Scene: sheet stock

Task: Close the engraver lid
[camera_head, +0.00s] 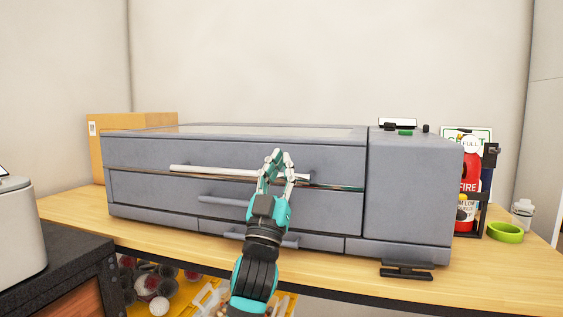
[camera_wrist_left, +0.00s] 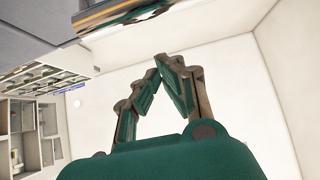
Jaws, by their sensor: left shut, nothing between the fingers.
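The grey engraver (camera_head: 415,185) stands on the wooden bench. Its lid (camera_head: 215,152), with a glass panel on top, is down or nearly down. A thin slit shows along the lid's lower front edge, widest toward the right; I cannot tell if it is fully closed. A pale bar handle (camera_head: 215,171) runs across the lid front. My left gripper (camera_head: 277,153) is shut and empty, in front of the lid, and hides part of the handle. Whether it touches the lid is unclear. In the left wrist view the gripper's fingertips (camera_wrist_left: 161,64) meet. My right gripper is not in view.
A cardboard box (camera_head: 95,150) stands behind the engraver at left. A red fire extinguisher (camera_head: 468,172), green tape roll (camera_head: 506,232) and small white bottle (camera_head: 522,214) are at right. A black bracket (camera_head: 407,271) sits at the bench's front edge. Bins with items are below.

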